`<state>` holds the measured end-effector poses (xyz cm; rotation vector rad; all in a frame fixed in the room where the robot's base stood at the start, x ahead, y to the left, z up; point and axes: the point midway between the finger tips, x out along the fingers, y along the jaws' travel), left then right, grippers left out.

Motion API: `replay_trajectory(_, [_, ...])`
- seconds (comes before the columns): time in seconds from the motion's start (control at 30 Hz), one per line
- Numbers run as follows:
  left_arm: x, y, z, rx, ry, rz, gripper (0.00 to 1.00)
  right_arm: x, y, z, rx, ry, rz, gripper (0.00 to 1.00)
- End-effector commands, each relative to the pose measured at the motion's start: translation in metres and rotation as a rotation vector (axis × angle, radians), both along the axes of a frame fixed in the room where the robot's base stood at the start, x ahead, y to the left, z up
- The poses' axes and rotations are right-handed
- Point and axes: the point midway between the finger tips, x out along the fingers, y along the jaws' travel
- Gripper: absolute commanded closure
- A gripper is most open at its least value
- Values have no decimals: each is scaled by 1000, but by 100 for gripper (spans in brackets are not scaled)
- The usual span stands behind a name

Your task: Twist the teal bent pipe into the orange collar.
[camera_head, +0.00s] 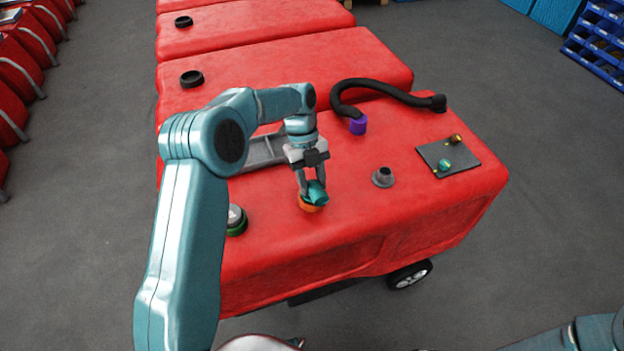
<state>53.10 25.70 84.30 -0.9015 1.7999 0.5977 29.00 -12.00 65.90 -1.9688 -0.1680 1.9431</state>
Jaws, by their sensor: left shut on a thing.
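The teal bent pipe (317,193) is between the fingers of my left gripper (311,189), which points down over the red tank top. The orange collar (309,207) shows just below the pipe, on the tank's top surface. The pipe's lower end is right at the collar; I cannot tell how far it sits inside. The gripper is shut on the pipe and its fingers partly hide it. Part of my right arm shows at the lower right corner, but its gripper is not in view.
The red tank (400,222) also bears a grey flanged stub (383,177), a dark plate (462,158) with small fittings, a black hose (385,92) with a purple end (358,125), and a green-ringed fitting (236,225) left of the collar. A grey tray (262,152) lies behind my arm.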

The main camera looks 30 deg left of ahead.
Motion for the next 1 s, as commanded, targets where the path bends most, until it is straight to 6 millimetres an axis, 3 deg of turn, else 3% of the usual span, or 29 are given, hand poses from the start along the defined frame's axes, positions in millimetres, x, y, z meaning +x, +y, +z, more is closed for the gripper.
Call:
replay_trajectory(0.17, [0,-1,1,1,1,-84,93,0,0,4,0,0,0,100])
replay_trajectory(1.0, [0,0,-7,0,2,-83,93,0,0,-1,0,0,0,100])
